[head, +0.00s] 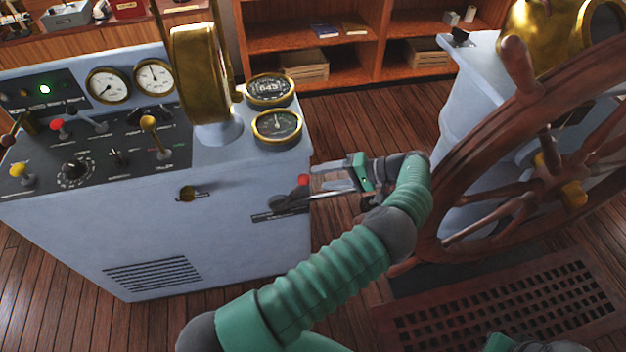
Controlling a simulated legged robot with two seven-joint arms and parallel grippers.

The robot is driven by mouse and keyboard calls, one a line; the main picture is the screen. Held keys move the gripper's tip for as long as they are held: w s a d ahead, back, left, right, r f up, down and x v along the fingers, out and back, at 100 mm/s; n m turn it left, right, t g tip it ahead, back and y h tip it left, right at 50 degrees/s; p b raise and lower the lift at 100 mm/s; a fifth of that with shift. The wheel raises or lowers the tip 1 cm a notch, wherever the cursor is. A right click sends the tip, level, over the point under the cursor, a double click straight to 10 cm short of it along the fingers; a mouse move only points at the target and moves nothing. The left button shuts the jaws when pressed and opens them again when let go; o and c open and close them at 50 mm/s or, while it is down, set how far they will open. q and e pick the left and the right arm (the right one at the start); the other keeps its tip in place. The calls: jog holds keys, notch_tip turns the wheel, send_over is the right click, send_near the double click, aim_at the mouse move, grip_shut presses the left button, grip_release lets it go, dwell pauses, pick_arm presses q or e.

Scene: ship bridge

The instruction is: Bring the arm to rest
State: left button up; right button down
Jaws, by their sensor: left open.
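My left arm reaches from the bottom of the head view up to the gap between the blue-grey console (225,240) and the wooden wheel. My left gripper (312,184) points left at the console's right front edge. Its jaws are open, with the fingers apart. A small lever with a red knob (303,179) stands out from a dark slot low on the console front, close to the fingertips. I cannot tell whether the fingers touch the knob. My right gripper is out of view.
A large wooden ship's wheel (485,130) stands close to the right of my left wrist. The console top carries gauges, levers and a brass telegraph (200,75). A floor grating (500,310) lies at lower right. Shelves (330,50) stand behind.

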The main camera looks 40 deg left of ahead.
pick_arm(q)
jog(key=shift+v, duration=1.1)
jog(key=s+a+h, duration=0.1)
jog(key=s+a+h+p, duration=0.1)
jog(key=shift+a+r+h, duration=0.15)
jog(key=shift+r+h, duration=0.15)
jog(key=shift+r, duration=0.05)
jog(key=s+d+r+m+t+h+p, duration=0.2)
jog(key=s+d+r+t+h, duration=0.1)
jog(key=s+d, duration=0.4)
jog(key=s+d+r+m+t+h+p, duration=0.2)
jog(key=s+d+t+h, duration=0.3)
jog(key=s, duration=0.6)
jog(key=shift+d+r+m+h, duration=0.5)
jog(key=shift+d+r+h, duration=0.15)
jog(key=shift+d, duration=0.35)
